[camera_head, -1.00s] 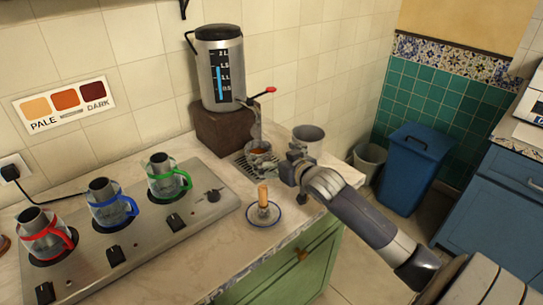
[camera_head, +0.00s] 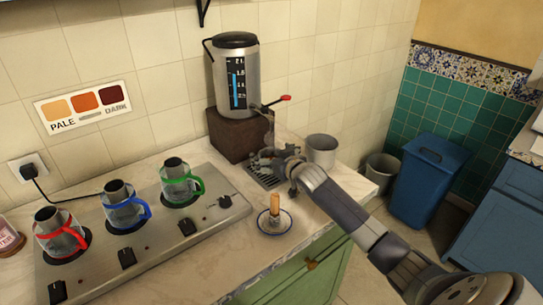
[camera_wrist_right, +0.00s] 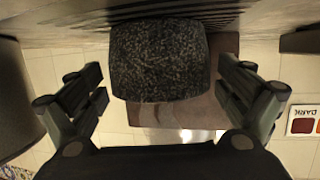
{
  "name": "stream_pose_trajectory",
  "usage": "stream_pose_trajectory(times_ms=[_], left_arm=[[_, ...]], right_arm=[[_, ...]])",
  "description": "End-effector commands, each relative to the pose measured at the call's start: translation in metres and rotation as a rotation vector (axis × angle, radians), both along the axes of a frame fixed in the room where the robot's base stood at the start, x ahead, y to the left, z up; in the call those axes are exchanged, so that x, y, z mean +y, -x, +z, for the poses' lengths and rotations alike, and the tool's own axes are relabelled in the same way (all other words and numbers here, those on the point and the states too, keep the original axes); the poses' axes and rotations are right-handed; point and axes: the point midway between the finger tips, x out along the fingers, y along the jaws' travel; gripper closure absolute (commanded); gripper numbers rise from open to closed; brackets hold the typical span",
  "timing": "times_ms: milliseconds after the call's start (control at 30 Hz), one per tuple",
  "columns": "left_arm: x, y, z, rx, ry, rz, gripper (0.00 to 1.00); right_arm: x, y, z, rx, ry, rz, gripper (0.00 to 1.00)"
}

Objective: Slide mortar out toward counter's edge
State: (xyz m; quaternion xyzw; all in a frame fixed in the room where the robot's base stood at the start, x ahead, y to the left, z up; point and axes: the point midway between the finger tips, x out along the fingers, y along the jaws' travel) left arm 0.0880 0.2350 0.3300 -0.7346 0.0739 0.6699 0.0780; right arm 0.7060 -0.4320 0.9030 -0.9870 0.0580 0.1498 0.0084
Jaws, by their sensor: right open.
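The mortar (camera_wrist_right: 160,60) is a dark speckled stone cup, seen upside down in the right wrist view with the drip grate's slots (camera_wrist_right: 190,14) beside its base. It sits on the grate (camera_head: 262,178) below the dispenser's tap. My right gripper (camera_head: 277,160) reaches in from the right at the grate and hides most of the mortar in the head view. In the wrist view its fingers (camera_wrist_right: 159,75) are open, one on each side of the mortar, with visible gaps. My left gripper is not in view.
The metal dispenser (camera_head: 236,75) stands on a brown block (camera_head: 232,135) behind. A grey cup (camera_head: 321,150) is close right of the gripper. A saucer (camera_head: 272,229) with a tan upright piece sits near the counter's front edge. Several glass teapots stand on the hob (camera_head: 150,235) at left.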

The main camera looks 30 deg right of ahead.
Motion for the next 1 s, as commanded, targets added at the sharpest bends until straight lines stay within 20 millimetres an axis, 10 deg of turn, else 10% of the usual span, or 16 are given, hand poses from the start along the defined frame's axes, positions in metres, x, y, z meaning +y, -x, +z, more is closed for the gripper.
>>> stream_pose_trajectory(times_ms=[233,533,1000], left_arm=[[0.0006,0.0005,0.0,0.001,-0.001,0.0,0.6],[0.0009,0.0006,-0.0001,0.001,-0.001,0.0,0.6],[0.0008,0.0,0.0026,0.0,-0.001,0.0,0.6]], right_arm=[[0.0004,-0.0003,0.0,-0.001,0.0,0.001,0.05],[0.0004,0.0,0.0,0.0,-0.001,0.001,0.71],[0.0012,-0.0003,-0.0006,0.002,-0.003,0.001,0.71]])
